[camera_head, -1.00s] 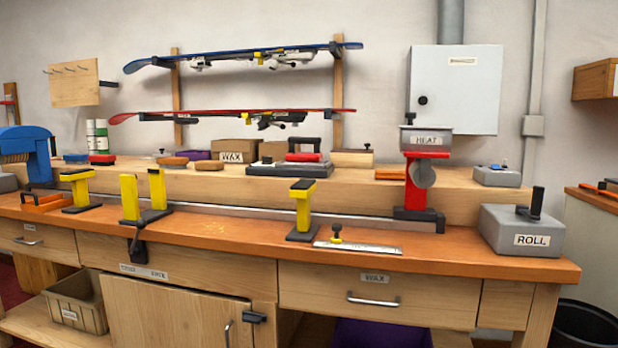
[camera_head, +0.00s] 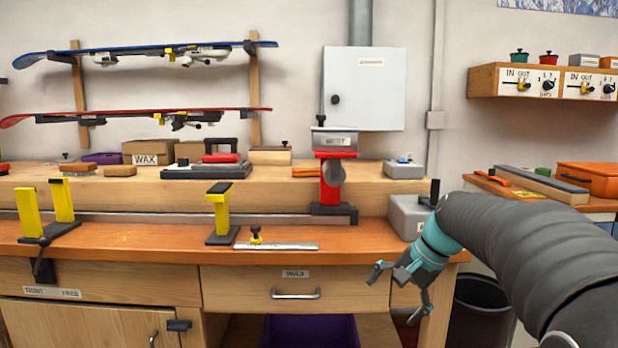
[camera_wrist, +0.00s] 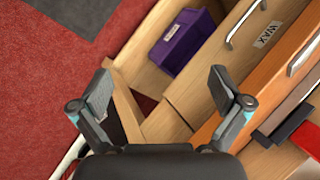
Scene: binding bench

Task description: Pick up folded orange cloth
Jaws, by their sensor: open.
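A small flat orange item (camera_head: 305,172), which looks like the folded orange cloth, lies on the raised back shelf of the bench, just left of the red heat stand (camera_head: 333,180). I cannot make out its folds at this size. My gripper (camera_head: 398,297) is open and empty in front of the bench's right end, below the worktop and well apart from the orange item. In the wrist view my gripper (camera_wrist: 160,88) has its fingers spread, with nothing between them. The orange item does not show clearly there.
The grey roll box (camera_head: 405,217) stands at the worktop's right end, near my arm. Yellow clamps (camera_head: 218,215) and a metal scraper (camera_head: 280,246) are on the worktop. A purple bin (camera_wrist: 183,42) sits under the bench. A black bucket (camera_head: 480,312) stands at right.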

